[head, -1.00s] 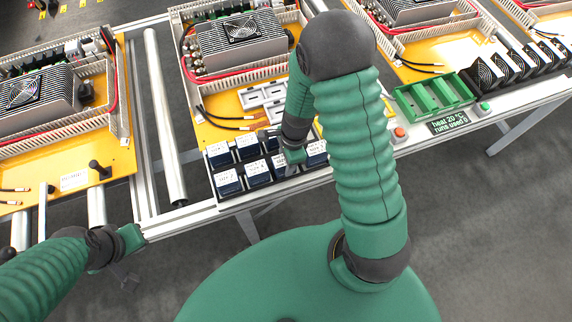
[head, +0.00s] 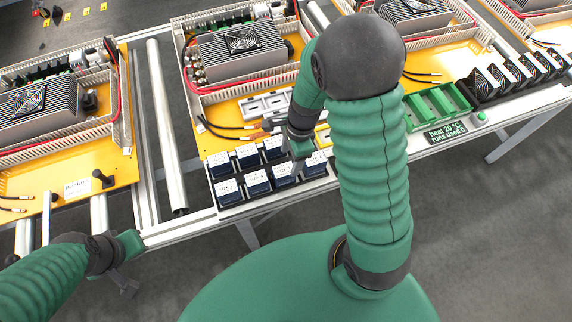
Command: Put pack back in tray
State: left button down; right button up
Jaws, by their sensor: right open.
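Dark blue packs with white labels, such as a front-left one (head: 227,188) and a back-left one (head: 218,160), stand in two rows in a dark tray (head: 236,210) at the bench's front edge. My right gripper (head: 300,153) is open and points down at the right end of the tray, close above the packs there. Its fingers and arm hide the back right corner, so I cannot tell whether a pack is in that place or touches the fingers. My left gripper (head: 131,242) hangs at the bench's front edge, left of the tray; its jaw state is unclear.
A yellow panel with a finned unit (head: 240,50) and grey sockets (head: 265,103) lies behind the tray. A green slotted holder (head: 436,106), a text display (head: 445,132) and black finned blocks (head: 505,75) are at right. A metal roller (head: 167,130) is at left.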

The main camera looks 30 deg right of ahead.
jog(key=s+a+r+n+t, duration=0.1)
jog(key=r+n, duration=0.3)
jog(key=n, duration=0.6)
jog(key=s+a+r+n+t+h, duration=0.1)
jog(key=s+a+r+n, duration=0.2)
jog(key=n, duration=0.7)
jog(key=shift+a+r+n+h, duration=0.3)
jog(key=shift+a+r+n, duration=0.1)
jog(key=shift+a+r, duration=0.3)
jog(key=shift+s+d, duration=0.1)
jog(key=shift+d, duration=0.1)
